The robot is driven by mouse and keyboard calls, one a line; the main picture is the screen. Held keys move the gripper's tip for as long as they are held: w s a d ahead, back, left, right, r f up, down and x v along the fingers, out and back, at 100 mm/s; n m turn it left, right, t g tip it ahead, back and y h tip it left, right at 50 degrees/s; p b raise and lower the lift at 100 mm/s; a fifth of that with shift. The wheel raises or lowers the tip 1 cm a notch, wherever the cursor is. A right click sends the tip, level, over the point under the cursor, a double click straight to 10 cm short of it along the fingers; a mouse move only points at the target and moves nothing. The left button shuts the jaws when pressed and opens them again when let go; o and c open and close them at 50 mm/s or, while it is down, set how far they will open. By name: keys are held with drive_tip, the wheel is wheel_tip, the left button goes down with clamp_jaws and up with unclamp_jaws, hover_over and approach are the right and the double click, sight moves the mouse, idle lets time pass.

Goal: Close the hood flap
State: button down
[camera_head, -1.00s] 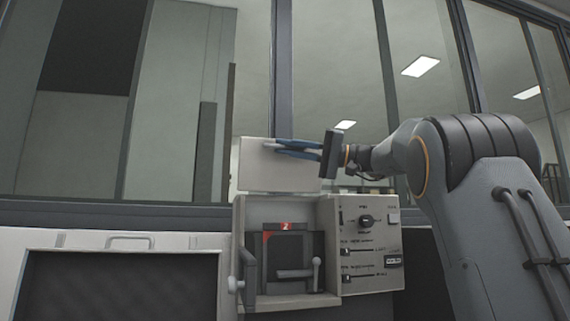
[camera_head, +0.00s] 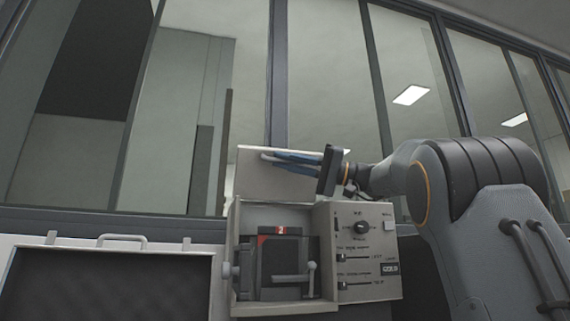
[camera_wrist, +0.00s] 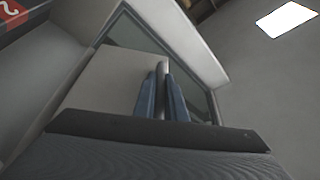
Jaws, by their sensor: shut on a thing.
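The hood flap (camera_head: 268,185) is a pale flat panel standing raised, leaning slightly, above the open front box of the mounting press (camera_head: 322,222). My gripper (camera_head: 270,157) reaches in from the right at the flap's upper part, its blue fingers across the panel. In the wrist view my gripper (camera_wrist: 161,85) has its two blue fingers closed around a pale round bar (camera_wrist: 163,72), which looks like the flap's handle. The flap also fills the middle left of the wrist view (camera_wrist: 108,85). The fingers hide part of the bar.
Inside the press box is a dark unit (camera_head: 280,258) with a red label and a small lever (camera_head: 311,280). A control panel (camera_head: 366,250) with knob and sliders is on the right. An open dark-lined case (camera_head: 108,290) stands at left. Framed glass is behind.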

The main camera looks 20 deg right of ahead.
idle(0.3)
drive_tip(key=c, duration=2.1)
unclamp_jaws()
drive_tip(key=shift+v, duration=3.95)
